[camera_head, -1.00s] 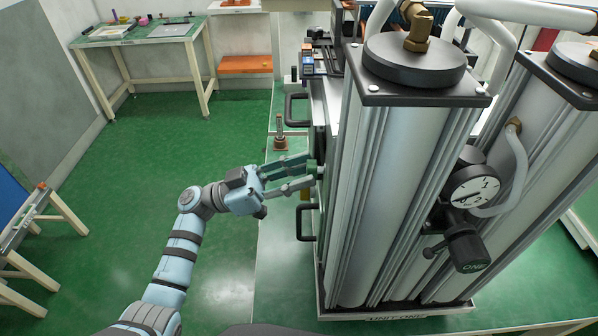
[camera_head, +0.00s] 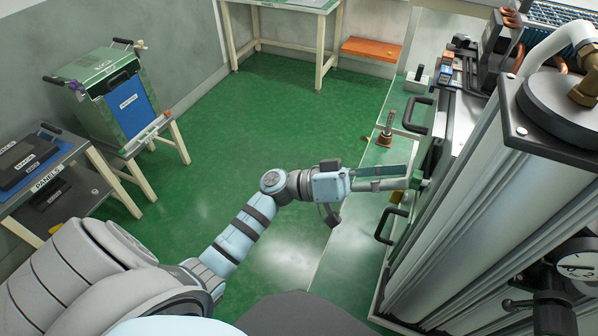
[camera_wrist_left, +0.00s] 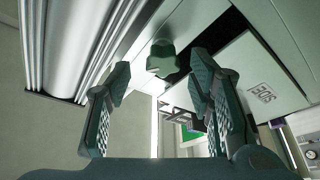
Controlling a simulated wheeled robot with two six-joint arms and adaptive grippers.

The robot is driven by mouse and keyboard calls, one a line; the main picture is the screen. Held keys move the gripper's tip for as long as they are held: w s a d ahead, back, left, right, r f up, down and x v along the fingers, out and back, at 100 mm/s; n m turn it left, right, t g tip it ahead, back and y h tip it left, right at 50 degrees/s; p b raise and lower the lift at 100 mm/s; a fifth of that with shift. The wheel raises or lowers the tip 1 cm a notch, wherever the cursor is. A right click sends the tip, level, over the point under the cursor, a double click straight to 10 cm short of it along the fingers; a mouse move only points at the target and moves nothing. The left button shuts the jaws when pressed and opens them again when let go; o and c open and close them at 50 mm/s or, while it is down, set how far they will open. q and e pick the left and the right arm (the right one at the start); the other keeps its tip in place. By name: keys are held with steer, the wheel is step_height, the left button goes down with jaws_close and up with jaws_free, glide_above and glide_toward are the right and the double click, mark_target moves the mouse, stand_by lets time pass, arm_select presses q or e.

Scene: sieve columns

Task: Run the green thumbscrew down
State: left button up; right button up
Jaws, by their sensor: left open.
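The green thumbscrew (camera_wrist_left: 162,58) is a dark green lobed knob on the panel side of the column unit. In the left wrist view it lies ahead, between the lines of my two fingers. In the head view the thumbscrew (camera_head: 416,179) is a small green spot on the unit's left face, at my fingertips. My left gripper (camera_head: 392,178) points right towards it. In the left wrist view my left gripper (camera_wrist_left: 160,70) is open with nothing clasped; whether a finger touches the knob I cannot tell. My right gripper is not in view.
Black handles (camera_head: 388,226) stick out from the unit's face near my gripper. A brown-based post (camera_head: 385,137) stands behind it. The column (camera_head: 480,200) rises to the right. A blue-and-green cabinet (camera_head: 118,95) stands on a bench at left. The green floor between is clear.

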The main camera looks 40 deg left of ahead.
arm_select(q)
steer(key=f+b+v, duration=0.1)
steer(key=b+v, duration=0.1)
steer(key=v, duration=1.1)
steer(key=w+a+f+n+t+y+p, duration=0.1)
steer(key=w+a+f+n+t+y, duration=0.2)
steer(key=f+y, duration=0.4)
steer(key=w+a+f+n+t+y+p, duration=0.1)
steer(key=w+a+f+n+t+y, duration=0.2)
steer(key=a+f+n+t+y, duration=0.2)
step_height(320, 180, down, 5)
steer(key=shift+a+r+y, duration=0.2)
steer(key=shift+a+y, duration=1)
